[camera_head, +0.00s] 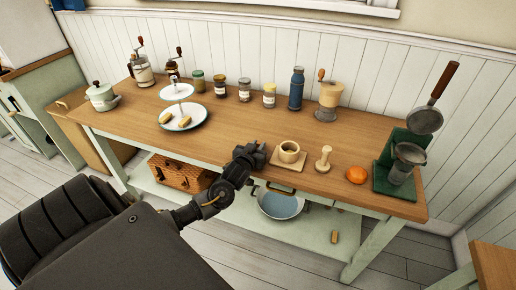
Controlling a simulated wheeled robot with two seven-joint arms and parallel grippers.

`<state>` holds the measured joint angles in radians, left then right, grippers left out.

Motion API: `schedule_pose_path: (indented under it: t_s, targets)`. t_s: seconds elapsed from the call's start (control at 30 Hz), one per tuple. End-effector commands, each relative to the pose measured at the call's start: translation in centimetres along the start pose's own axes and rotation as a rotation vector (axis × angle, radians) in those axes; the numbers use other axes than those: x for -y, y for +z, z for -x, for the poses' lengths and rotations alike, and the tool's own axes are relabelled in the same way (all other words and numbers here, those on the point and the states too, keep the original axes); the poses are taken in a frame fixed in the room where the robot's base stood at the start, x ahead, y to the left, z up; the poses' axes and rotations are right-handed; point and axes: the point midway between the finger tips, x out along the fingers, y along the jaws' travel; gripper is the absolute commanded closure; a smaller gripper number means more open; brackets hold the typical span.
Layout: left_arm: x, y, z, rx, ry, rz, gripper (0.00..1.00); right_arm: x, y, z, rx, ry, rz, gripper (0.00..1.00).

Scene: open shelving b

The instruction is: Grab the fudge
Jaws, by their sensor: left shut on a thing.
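Small tan-yellow bars that look like fudge (184,121) lie on a white plate (198,113) at the left of the wooden table. A similar bar (335,236) lies on the lower shelf. My left gripper (252,154) is over the front part of the tabletop, to the right of the plate and just left of a small wooden bowl. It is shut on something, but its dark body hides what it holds. My right gripper is not in view.
The bowl (289,150), a wooden tamper (323,160), an orange (356,174) and a green stand (397,180) line the right side. Jars (245,90), a blue bottle (296,90) and grinders (142,70) stand behind.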

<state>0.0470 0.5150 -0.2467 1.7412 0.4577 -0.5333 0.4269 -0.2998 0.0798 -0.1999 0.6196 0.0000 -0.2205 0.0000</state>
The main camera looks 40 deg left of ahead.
Motion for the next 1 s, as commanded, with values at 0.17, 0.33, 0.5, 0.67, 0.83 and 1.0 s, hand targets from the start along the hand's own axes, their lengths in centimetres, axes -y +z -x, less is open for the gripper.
schedule_pose_path:
  t_s: [0.17, 0.33, 0.5, 0.67, 0.83, 1.0]
  targets:
    - [0.0, -2.8, 1.2, -0.003, 0.003, 0.001, 1.00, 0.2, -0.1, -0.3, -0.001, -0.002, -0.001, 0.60]
    - [0.5, -6.0, 5.2, -0.004, 0.003, 0.002, 1.00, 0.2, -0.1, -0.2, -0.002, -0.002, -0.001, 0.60]
    - [1.1, -7.5, 9.6, 0.000, 0.003, 0.003, 1.00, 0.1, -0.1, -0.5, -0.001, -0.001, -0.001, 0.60]
    - [1.6, -8.3, 13.0, 0.000, 0.002, 0.002, 1.00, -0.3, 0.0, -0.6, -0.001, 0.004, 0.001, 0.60]
    - [1.9, -8.8, 15.1, 0.000, 0.001, 0.001, 1.00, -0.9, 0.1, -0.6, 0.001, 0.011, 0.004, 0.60]
    - [2.1, -9.1, 15.9, 0.000, 0.001, 0.000, 1.00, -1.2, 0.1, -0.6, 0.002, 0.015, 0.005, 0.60]
